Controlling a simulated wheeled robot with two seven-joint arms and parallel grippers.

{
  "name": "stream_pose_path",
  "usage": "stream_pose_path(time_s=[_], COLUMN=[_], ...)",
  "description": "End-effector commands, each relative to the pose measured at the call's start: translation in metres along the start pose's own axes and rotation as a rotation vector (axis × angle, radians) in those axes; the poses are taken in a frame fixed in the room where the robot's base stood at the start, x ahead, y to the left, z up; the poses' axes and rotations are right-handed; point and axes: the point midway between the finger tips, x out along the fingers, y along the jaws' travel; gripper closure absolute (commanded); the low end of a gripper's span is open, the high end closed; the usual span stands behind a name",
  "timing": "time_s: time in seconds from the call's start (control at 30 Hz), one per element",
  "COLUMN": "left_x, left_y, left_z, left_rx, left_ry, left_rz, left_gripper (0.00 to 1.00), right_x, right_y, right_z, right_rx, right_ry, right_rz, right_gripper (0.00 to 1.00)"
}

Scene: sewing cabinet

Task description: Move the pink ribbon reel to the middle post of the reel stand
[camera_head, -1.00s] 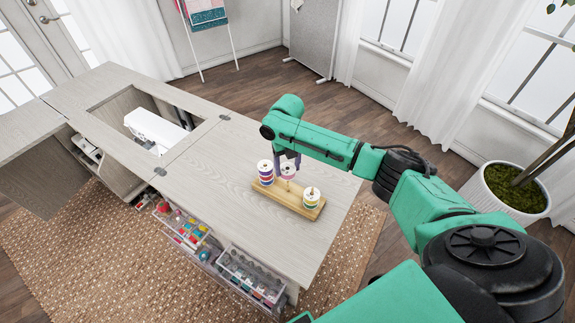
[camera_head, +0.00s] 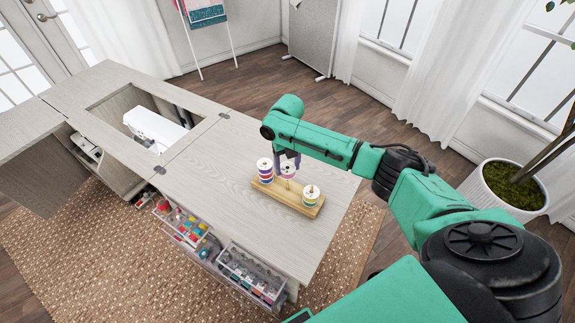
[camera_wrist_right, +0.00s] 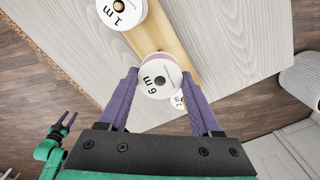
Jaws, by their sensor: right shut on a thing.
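The pink ribbon reel (camera_head: 288,171) is held over the middle of the wooden reel stand (camera_head: 300,204), with a pale post showing just below it. My right gripper (camera_wrist_right: 161,92) is shut on this reel, one purple finger on each side; its white "6 m" face (camera_wrist_right: 160,79) and pink edge show in the right wrist view. The reel hides the middle post's top there. The left gripper (camera_wrist_right: 64,118) shows small at the lower left of the right wrist view, its fingers apart and empty.
A purple-banded reel (camera_head: 264,171) and a multicoloured reel (camera_head: 309,196) stand on the outer posts, close to the held reel. The cabinet top (camera_head: 225,180) is clear to the left. Clear drawers (camera_head: 250,275) hang open at the front.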

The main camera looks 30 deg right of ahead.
Motion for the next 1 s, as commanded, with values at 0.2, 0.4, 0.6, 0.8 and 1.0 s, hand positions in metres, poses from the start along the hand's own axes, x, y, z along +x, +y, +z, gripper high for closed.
stream_pose_path(time_s=[0.2,0.4,0.6,0.8,1.0], left_x=[0.006,0.01,0.014,0.017,0.016], left_y=[0.0,0.0,0.0,0.0,0.0], left_z=[0.0,0.001,0.001,0.001,0.001], left_rx=[0.0,0.0,0.0,-0.001,-0.001], left_ry=[0.0,0.001,0.001,0.001,0.001], left_rz=[0.0,0.0,0.0,0.0,0.0], left_gripper=[0.5,0.5,0.5,0.5,0.5], right_x=[0.009,0.015,0.021,0.026,0.025], right_y=[0.0,0.0,0.0,0.0,0.0], right_z=[0.0,0.0,0.0,0.0,0.0], right_rx=[-0.001,-0.001,-0.001,-0.001,-0.001], right_ry=[0.0,0.0,0.0,0.0,0.0], right_rz=[0.0,0.001,0.001,0.0,0.0], right_gripper=[0.88,0.88,0.88,0.88,0.88])
